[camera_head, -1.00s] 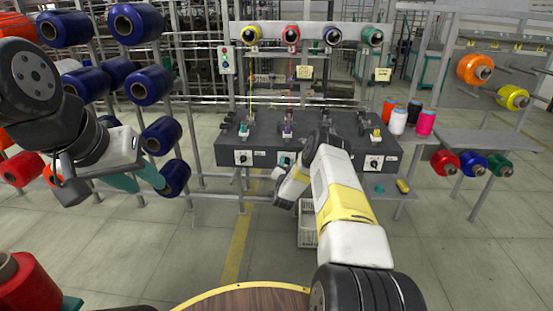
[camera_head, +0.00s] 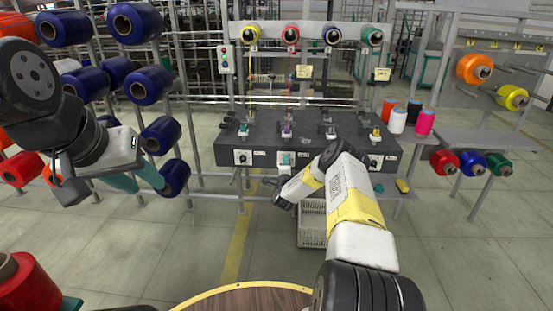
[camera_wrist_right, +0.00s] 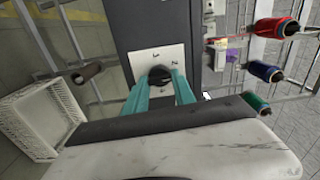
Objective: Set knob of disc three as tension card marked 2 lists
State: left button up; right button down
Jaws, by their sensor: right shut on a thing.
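My right gripper (camera_wrist_right: 160,88) is shut on a dark round knob (camera_wrist_right: 160,71). The knob sits on a white plate (camera_wrist_right: 143,55) on the dark box, and both teal fingers reach it from below in the right wrist view. In the head view the dark tension box (camera_head: 262,141) carries a row of discs, with knob plates on its front. My right arm hides part of that front. Two pale yellow cards (camera_head: 304,72) and (camera_head: 382,74) hang above; their writing is too small to read. My left gripper (camera_head: 140,182) is beside the blue spools; its opening is unclear.
Orange, white, black and pink cones (camera_head: 397,121) stand right of the box. Red, blue and green spools (camera_head: 473,165) hang further right. A white basket (camera_head: 311,236) stands below the box. A round wooden table edge (camera_head: 245,291) is in front.

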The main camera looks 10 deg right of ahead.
jog(key=m, duration=0.6)
jog(key=shift+f+m, duration=0.2)
jog(key=shift+m, duration=0.1)
dwell(0.4)
jog(key=c, duration=1)
grip_release()
jog(key=shift+c, duration=0.2)
jog(key=shift+r, duration=0.1)
jog(key=v, duration=0.7)
jog(key=shift+s, duration=0.4)
jog(key=shift+a, duration=0.15)
